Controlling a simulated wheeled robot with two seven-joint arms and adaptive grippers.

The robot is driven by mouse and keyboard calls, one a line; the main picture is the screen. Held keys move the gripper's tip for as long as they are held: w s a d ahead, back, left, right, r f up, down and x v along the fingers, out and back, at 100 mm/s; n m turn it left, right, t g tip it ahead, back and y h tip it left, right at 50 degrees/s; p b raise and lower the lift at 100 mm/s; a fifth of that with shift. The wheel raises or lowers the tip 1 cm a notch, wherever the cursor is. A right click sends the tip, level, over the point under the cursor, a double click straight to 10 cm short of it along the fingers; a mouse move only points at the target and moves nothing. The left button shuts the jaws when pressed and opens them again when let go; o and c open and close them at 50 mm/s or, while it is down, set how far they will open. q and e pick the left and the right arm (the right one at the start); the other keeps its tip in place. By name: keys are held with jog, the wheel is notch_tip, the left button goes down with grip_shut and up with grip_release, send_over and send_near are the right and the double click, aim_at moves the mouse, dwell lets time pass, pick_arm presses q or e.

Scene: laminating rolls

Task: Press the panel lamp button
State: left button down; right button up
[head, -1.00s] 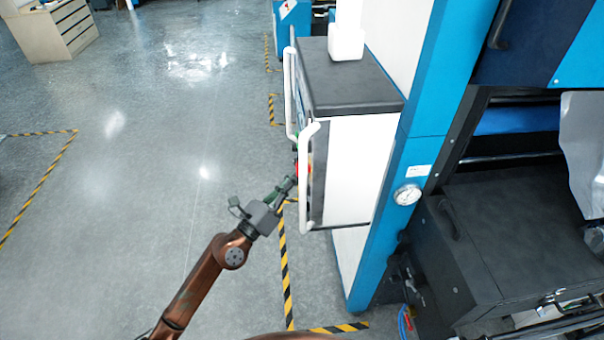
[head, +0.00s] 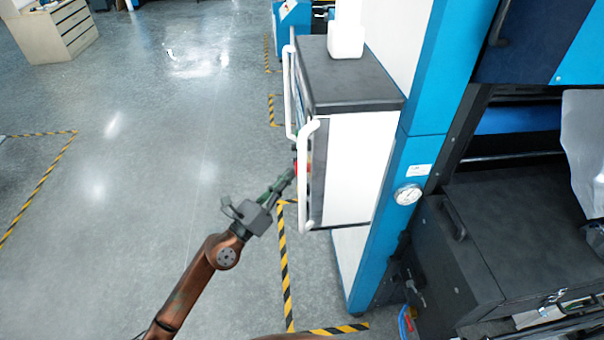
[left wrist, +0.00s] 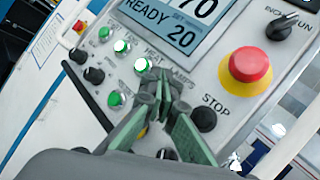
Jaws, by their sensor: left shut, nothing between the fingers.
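The control panel (left wrist: 205,70) fills much of the left wrist view. It carries several green buttons. Two glow brightly: one button (left wrist: 122,46) and another (left wrist: 142,65) just beyond my fingertips. Small labels there seem to read HEAT and LAMPS; I cannot tell which button each belongs to. My left gripper (left wrist: 158,84) is shut and empty, its green fingers pointing at the panel beside the nearer lit button. I cannot tell whether they touch. In the head view my left gripper (head: 289,176) is at the cabinet's left face, where the panel is mostly hidden. My right gripper is not in view.
A red emergency button on a yellow base (left wrist: 246,70) and a black STOP button (left wrist: 203,118) are near the fingers. White handles (head: 307,180) stand out from the cabinet (head: 350,165). The floor (head: 130,190) to the left is open.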

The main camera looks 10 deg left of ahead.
pick_arm(q)
jog(key=shift+s+a+b, duration=0.25)
jog(key=shift+a+b, duration=0.2)
jog(key=shift+a, duration=0.35)
jog(key=shift+s+a+b, duration=0.2)
jog(key=shift+a+b, duration=0.25)
jog(key=shift+a, duration=0.35)
jog(key=shift+s+a+b, duration=0.25)
jog(key=shift+a+b, duration=0.2)
jog(key=shift+a, duration=0.35)
